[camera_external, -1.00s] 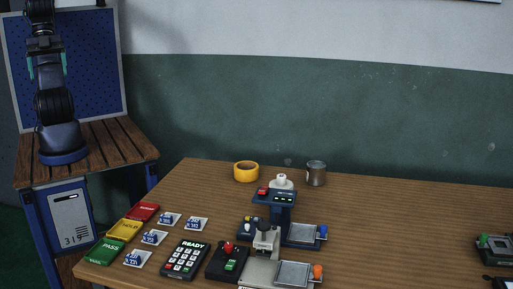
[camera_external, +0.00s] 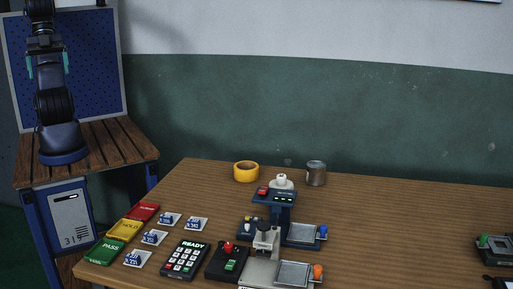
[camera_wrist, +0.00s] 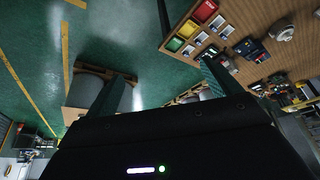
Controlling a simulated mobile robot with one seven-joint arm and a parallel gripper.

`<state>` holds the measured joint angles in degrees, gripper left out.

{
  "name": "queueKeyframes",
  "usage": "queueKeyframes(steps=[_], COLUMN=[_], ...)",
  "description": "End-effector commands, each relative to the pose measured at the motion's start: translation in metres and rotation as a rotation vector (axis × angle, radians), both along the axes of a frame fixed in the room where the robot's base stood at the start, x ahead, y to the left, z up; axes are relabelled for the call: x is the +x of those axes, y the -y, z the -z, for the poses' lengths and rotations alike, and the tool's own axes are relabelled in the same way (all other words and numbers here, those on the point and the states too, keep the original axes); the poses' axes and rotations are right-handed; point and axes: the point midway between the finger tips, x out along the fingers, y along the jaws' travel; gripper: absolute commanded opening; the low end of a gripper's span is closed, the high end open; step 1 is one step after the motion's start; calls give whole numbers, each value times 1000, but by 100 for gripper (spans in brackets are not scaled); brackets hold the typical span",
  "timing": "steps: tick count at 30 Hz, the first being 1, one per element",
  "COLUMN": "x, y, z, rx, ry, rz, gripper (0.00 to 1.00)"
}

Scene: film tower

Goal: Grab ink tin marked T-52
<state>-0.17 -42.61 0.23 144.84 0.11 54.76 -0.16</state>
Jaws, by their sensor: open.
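Several small white pieces with blue labels lie at the left of the wooden table, such as one at the back (camera_external: 169,219) and one at the front (camera_external: 137,259). Their lettering is too small to read, so I cannot tell whether one is marked T-52. A grey metal can (camera_external: 316,174) stands at the back of the table, with no readable mark. My gripper (camera_wrist: 165,80) is open and empty in the wrist view, its fingers apart, well away from the table. The white pieces also show small at the upper right there (camera_wrist: 202,37).
Red (camera_external: 143,212), yellow HOLD (camera_external: 124,230) and green PASS (camera_external: 104,251) pads line the table's left edge. A READY keypad (camera_external: 184,260), a red-knobbed control box (camera_external: 228,262) and press-like devices (camera_external: 272,198) crowd the middle. Yellow tape (camera_external: 246,171) lies behind.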

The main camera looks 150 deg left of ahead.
Motion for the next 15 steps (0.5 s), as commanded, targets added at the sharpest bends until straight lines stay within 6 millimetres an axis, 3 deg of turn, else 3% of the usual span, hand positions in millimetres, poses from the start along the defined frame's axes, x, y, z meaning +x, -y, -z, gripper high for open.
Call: queueKeyframes(steps=[8, 15], x=[63, 132], y=[-28, -70], z=[-26, -42], rx=[-8, -14], ry=[-5, -5], rz=[-95, -195], gripper=[89, 89])
